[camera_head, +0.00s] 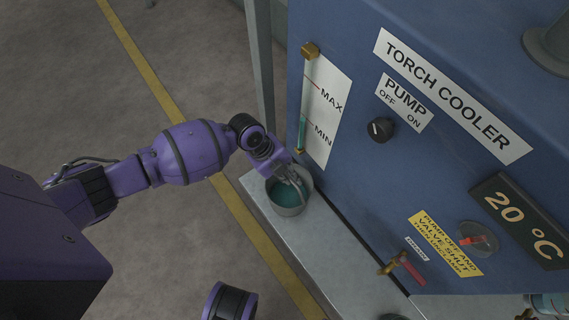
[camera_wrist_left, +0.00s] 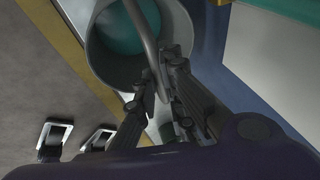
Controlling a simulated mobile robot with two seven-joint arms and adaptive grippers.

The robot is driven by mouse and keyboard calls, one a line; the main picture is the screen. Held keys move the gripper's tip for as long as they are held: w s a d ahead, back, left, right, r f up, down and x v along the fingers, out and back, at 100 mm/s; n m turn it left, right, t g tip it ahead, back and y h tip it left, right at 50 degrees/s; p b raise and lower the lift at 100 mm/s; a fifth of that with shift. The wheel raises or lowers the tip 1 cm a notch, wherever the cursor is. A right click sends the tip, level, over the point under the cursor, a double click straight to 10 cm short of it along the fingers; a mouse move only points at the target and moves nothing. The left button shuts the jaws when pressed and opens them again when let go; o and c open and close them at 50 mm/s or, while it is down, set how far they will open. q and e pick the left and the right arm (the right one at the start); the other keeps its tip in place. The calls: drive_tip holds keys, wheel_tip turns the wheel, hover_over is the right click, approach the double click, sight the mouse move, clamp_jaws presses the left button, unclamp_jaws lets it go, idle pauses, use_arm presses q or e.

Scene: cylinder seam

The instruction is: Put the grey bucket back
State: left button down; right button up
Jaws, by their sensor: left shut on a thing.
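The grey bucket (camera_head: 285,209) is at the left end of the light grey ledge in front of the blue torch cooler, with teal liquid inside. My left gripper (camera_head: 287,174) is at its rim and handle. In the left wrist view my left gripper (camera_wrist_left: 163,88) is shut on the curved metal handle of the bucket (camera_wrist_left: 97,49). I cannot tell whether the bucket's base touches the ledge. My right gripper is not in view; a purple and black piece of my own arm shows at the bottom of the head view.
The torch cooler (camera_head: 440,120) stands close behind the bucket, with a level gauge (camera_head: 325,110), pump knob (camera_head: 381,129) and red-handled drain valve (camera_head: 400,263). The ledge (camera_head: 335,250) is clear right of the bucket. A grey post (camera_head: 262,60) stands behind. A yellow line (camera_head: 150,75) crosses the floor.

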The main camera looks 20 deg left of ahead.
use_arm(q)
drive_tip(key=c, duration=1.8)
unclamp_jaws()
drive_tip(key=shift+c, duration=0.2)
drive_tip(key=shift+r, duration=0.3)
drive_tip(key=p+v, duration=0.4)
drive_tip(key=v, duration=0.7)
drive_tip(key=shift+a+r, duration=0.15)
drive_tip(key=shift+r, duration=0.1)
drive_tip(key=shift+s, duration=0.1)
